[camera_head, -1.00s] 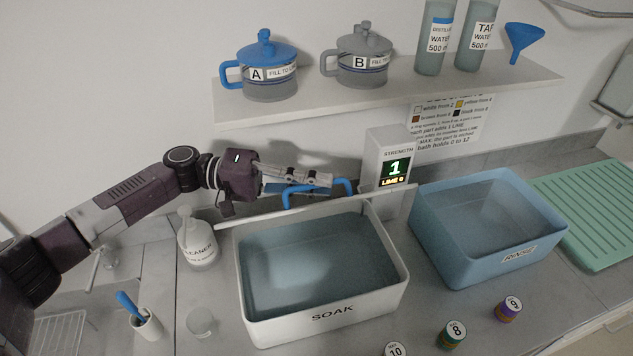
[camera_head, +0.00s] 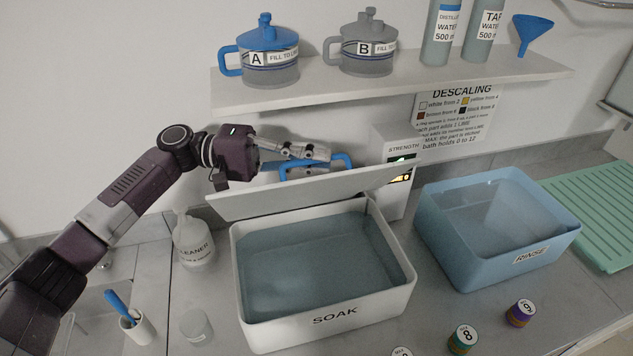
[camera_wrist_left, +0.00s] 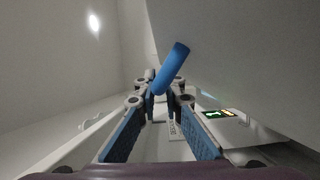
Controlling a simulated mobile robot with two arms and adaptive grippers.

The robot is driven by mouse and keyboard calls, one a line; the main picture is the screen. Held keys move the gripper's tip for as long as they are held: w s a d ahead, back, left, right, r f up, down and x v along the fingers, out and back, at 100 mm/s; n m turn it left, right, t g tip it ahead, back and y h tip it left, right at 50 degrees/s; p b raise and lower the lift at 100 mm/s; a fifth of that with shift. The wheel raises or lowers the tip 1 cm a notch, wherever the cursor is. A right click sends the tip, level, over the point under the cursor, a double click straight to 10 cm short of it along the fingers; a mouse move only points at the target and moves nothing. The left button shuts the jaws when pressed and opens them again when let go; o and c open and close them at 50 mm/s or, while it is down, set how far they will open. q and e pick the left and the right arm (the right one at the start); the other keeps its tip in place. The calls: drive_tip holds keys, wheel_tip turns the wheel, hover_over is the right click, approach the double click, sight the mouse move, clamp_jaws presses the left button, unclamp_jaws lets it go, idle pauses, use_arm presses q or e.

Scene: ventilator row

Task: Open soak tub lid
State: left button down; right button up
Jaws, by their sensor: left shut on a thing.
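The white soak tub (camera_head: 325,312) stands on the counter, full of bluish liquid, with SOAK on its front. Its pale lid (camera_head: 310,192) is tilted up along the tub's back edge, so the tub's top is open. A blue handle (camera_head: 345,160) is on the lid's far side. My left gripper (camera_head: 325,154) is at that handle behind the lid. In the left wrist view, its fingers (camera_wrist_left: 160,100) close around the blue handle bar (camera_wrist_left: 172,68). My right gripper does not show.
A strength display box (camera_head: 400,165) stands right behind the lid's right end, partly covered by it. A blue rinse tub (camera_head: 480,255) is to the right. A cleaner bottle (camera_head: 193,243) stands left of the tub. The shelf (camera_head: 390,82) hangs above the gripper.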

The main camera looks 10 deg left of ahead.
use_arm(q)
drive_tip(key=w+a+r+n+h+b, duration=0.1)
drive_tip(key=w+a+r+n+b, duration=0.1)
drive_tip(key=w, duration=0.6)
drive_tip(key=shift+w+a+r+n+h+b, duration=0.35)
drive_tip(key=shift+a+n+b, duration=0.45)
drive_tip(key=shift+n+b, duration=0.65)
